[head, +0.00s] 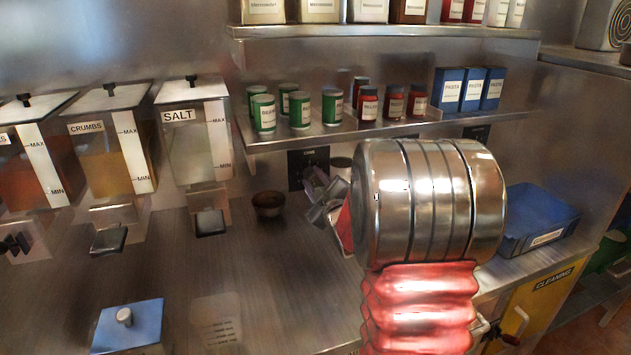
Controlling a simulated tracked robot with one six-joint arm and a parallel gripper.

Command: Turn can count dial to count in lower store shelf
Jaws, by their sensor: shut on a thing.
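The can count dial's black panel (308,164) is on the back wall under the lower store shelf (350,131). Its small label seems to read CANS. My gripper (316,188) is at the panel's lower right, shut on the dial; the dial itself is mostly hidden behind the fingers, so its setting cannot be read. On the lower shelf stand several green cans (299,110) at the left, several red-and-dark containers (393,102) in the middle, and three blue PASTA boxes (472,90) at the right.
A pale-topped cylinder (341,164) shows beside my gripper. A dark bowl (268,203) stands on the counter. Dispensers, including SALT (192,130), hang at the left. A second black panel (476,133) is farther right.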

